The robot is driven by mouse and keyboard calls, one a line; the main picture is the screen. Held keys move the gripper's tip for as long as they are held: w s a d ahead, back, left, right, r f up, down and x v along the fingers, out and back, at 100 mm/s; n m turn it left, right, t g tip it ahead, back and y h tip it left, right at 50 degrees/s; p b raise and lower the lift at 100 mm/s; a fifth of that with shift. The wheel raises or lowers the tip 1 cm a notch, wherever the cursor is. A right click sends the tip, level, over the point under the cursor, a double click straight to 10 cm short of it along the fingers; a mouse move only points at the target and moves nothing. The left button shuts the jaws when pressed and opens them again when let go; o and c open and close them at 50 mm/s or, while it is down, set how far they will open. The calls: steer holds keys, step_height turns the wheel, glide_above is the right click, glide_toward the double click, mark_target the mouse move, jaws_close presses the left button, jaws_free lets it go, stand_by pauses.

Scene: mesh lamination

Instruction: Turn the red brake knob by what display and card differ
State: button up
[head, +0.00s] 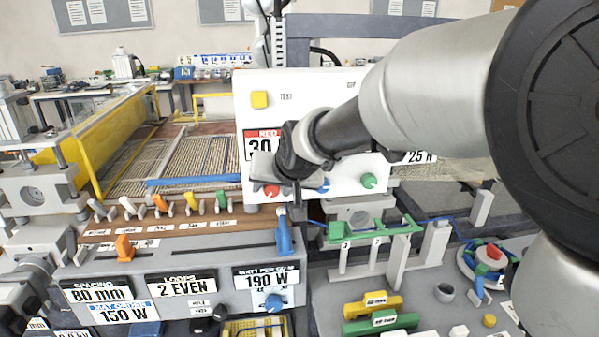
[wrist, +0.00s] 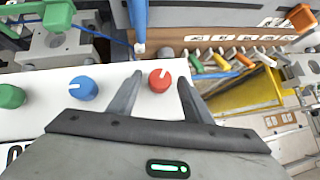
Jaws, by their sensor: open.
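The red brake knob (wrist: 160,77) is on the white panel, its white mark pointing toward the upper right in the wrist view. In the head view the red knob (head: 271,191) shows at the panel's lower edge, partly covered by my gripper (head: 272,178). My gripper (wrist: 160,80) is open, with one finger on each side of the knob; I cannot tell whether they touch it. A red-headed sign (head: 258,146) on the panel reads "30", the rest hidden by my arm. A sign at right (head: 420,157) reads "25 N", also partly covered.
A blue knob (wrist: 83,88) and a green knob (wrist: 11,96) sit beside the red one. A blue lever (head: 284,236) stands below the panel. Several coloured levers (head: 160,203) line the left. Signs below read "80 mm", "2 EVEN", "150 W" and "190 W" (head: 265,279).

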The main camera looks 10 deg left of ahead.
steer(key=c, duration=1.1)
steer(key=shift+o, duration=0.2)
